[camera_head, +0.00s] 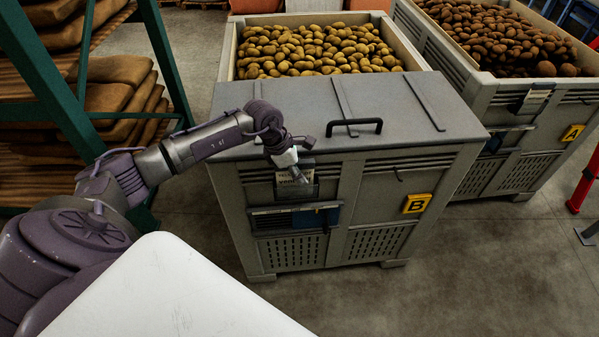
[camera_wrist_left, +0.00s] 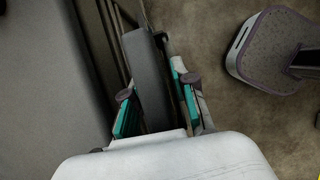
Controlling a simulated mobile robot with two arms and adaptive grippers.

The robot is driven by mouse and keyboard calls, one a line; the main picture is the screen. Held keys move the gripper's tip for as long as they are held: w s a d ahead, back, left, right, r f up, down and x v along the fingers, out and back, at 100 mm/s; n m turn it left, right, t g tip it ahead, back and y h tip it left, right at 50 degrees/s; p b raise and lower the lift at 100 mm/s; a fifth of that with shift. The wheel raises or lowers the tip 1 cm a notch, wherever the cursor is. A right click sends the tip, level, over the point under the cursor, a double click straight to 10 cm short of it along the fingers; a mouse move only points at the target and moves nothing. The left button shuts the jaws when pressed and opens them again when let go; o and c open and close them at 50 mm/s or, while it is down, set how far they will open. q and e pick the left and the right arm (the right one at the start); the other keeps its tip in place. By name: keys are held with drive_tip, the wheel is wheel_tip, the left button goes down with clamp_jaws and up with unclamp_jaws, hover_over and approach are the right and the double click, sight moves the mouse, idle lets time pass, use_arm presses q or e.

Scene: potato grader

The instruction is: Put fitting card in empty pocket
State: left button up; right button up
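My left gripper (camera_head: 297,173) is in front of crate B, just below its lid edge, at a dark-framed card pocket (camera_head: 302,193). A pale card with dark print (camera_head: 285,176) shows there, partly behind the fingers; I cannot read it or tell how deep it sits. In the left wrist view the left gripper (camera_wrist_left: 157,98) has its teal-padded fingers apart, one on each side of a dark grey slab (camera_wrist_left: 148,70). Small gaps seem to separate pads and slab. My right gripper is in neither view.
Crate B (camera_head: 370,187) has a yellow B tag (camera_head: 416,203), a blue piece (camera_head: 316,217) and a black lid handle (camera_head: 354,127). Crate A (camera_head: 510,175) stands right, with its own pale card (camera_head: 533,100). A green rack (camera_head: 60,75) is left. Floor in front is clear.

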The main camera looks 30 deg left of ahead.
use_arm(q)
drive_tip(key=shift+o, duration=0.4)
drive_tip(key=shift+r, duration=0.25)
drive_tip(key=b+v, duration=0.2)
drive_tip(key=v, duration=0.8)
drive_tip(key=shift+s+r, duration=0.1)
drive_tip(key=shift+r, duration=0.15)
drive_tip(key=shift+s+a+r, duration=0.2)
drive_tip(key=shift+r, duration=0.4)
